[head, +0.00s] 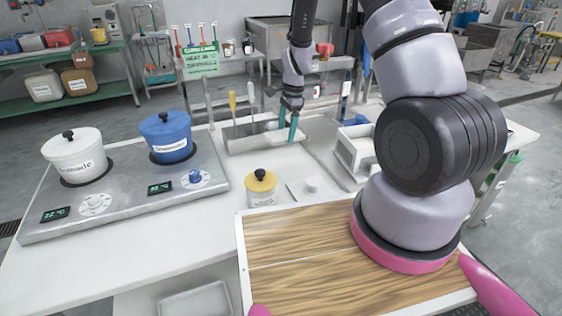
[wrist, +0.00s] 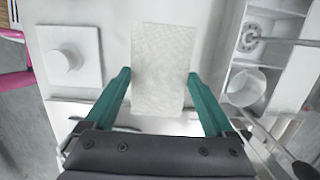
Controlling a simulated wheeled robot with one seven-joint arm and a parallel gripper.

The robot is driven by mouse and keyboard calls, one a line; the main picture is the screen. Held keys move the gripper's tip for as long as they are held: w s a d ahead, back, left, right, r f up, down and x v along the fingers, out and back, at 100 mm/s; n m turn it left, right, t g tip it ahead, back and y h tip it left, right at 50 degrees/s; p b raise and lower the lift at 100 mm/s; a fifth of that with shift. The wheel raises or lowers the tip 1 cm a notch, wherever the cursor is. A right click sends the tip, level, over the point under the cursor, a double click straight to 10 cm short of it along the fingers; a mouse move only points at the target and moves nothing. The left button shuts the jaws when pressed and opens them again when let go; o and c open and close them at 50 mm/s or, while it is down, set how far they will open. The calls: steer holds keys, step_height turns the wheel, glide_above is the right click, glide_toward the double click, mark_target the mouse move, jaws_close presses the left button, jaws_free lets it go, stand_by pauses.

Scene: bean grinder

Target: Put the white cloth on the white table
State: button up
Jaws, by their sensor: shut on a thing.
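The white cloth (wrist: 161,65) is a flat, textured rectangle between my gripper's teal fingers in the wrist view. My gripper (wrist: 158,78) is shut on it, with a finger at each long side. In the head view my gripper (head: 286,130) is over the white table (head: 215,245), near a grey metal bin, and the cloth (head: 285,137) shows as a pale strip at the fingertips. I cannot tell whether the cloth touches the surface below it.
A two-plate heater (head: 130,190) with a white pot (head: 75,155) and a blue pot (head: 166,137) stands at left. A yellow-lidded jar (head: 261,188), a small scale (head: 312,188) and a white box (head: 354,150) stand nearby. Bare table lies between the heater and the jar.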

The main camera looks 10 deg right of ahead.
mark_target(284, 162)
steer(key=f, duration=1)
steer(key=shift+a, duration=0.2)
steer(key=shift+f, duration=0.15)
steer(key=o, duration=1)
